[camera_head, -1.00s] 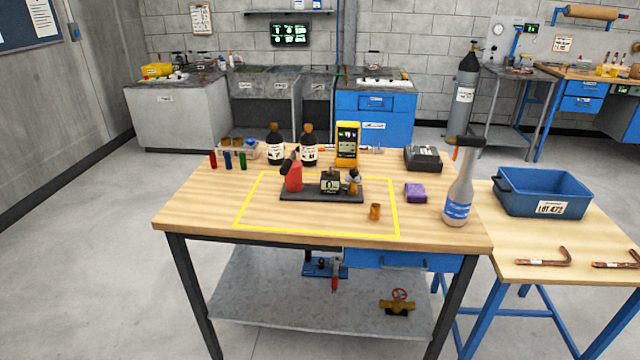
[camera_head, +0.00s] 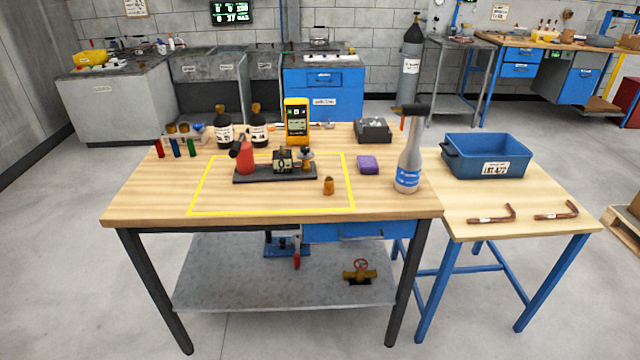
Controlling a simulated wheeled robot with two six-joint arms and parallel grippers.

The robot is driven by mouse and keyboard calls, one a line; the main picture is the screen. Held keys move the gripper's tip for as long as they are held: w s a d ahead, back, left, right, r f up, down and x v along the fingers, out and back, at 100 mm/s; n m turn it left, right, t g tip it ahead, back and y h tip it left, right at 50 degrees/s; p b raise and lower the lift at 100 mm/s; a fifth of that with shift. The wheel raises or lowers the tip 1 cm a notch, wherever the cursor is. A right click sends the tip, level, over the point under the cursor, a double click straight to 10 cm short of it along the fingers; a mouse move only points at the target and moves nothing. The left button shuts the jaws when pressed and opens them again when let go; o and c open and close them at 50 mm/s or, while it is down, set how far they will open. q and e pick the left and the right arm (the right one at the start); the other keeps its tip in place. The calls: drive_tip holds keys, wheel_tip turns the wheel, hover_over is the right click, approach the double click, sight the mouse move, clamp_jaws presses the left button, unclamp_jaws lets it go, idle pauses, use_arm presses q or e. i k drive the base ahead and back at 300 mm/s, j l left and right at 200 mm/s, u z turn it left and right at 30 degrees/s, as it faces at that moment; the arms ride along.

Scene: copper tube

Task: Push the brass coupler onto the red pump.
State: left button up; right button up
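The brass coupler (camera_head: 328,186) is a small brass-coloured cylinder standing on the wooden table, inside the yellow taped outline. The red pump (camera_head: 245,157) with a black top stands on the left part of a dark base plate (camera_head: 240,178), behind and left of the coupler. A gauge block (camera_head: 283,160) and a brass fitting (camera_head: 306,162) with a dark top stand on the same plate. The coupler is apart from the pump and the plate. Neither gripper shows in the head view.
A spray bottle (camera_head: 408,160) stands at the table's right, near a purple sponge (camera_head: 367,164). Dark bottles, a yellow meter (camera_head: 297,122) and small coloured vials line the back. A side table holds a blue bin (camera_head: 487,156) and bent copper tubes. The table's front is clear.

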sight(282, 167)
drive_tip(key=i+j, duration=0.4)
drive_tip(key=i+j+z, duration=0.1)
drive_tip(key=i+j, duration=0.35)
drive_tip(key=j, duration=0.2)
drive_tip(key=i+j, duration=0.4)
drive_tip(key=j+z, duration=0.05)
drive_tip(key=j, duration=0.05)
